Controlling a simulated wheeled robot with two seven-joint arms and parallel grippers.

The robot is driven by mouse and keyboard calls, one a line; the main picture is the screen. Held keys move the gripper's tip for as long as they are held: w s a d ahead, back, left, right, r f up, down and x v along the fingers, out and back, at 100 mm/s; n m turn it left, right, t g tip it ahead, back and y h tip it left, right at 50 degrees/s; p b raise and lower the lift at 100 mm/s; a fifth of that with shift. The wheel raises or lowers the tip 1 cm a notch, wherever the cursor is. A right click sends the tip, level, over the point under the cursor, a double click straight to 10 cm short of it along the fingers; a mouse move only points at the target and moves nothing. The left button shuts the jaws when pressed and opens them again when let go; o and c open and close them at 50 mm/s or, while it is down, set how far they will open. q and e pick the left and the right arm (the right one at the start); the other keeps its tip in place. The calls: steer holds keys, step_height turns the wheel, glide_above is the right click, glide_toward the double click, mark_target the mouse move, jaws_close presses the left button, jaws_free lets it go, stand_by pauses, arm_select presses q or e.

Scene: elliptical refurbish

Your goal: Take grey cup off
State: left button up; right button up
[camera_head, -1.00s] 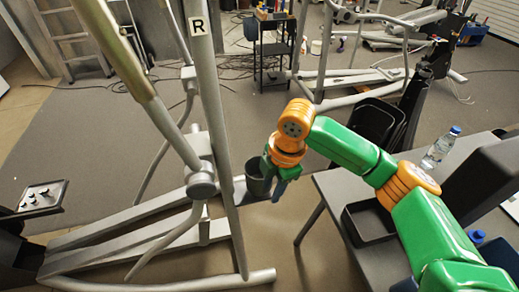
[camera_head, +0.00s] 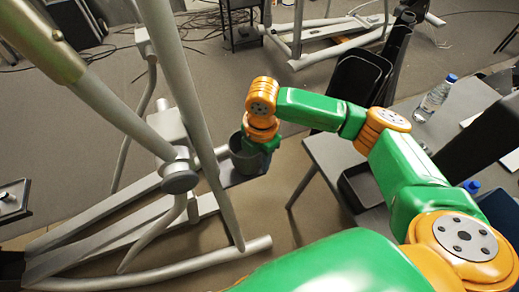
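A dark grey cup (camera_head: 243,157) is upright at the pedal (camera_head: 245,180) of the elliptical trainer, in the middle of the head view. Whether its base rests on the pedal cannot be made out. My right gripper (camera_head: 258,158) points down at the cup's right side, very close to it. Its fingertips are largely hidden by the cup and the green gripper body, so its grip on the cup is unclear. My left gripper is out of view.
The trainer's upright grey bars (camera_head: 187,105) stand just left of the cup. A grey table (camera_head: 325,160) at right holds a black tray, a water bottle (camera_head: 433,97) and a dark monitor-like panel. A black bin (camera_head: 357,88) stands behind. Open floor lies beyond the cup.

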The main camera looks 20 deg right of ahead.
steer(key=shift+s, duration=0.1)
jaws_close()
stand_by(2.9)
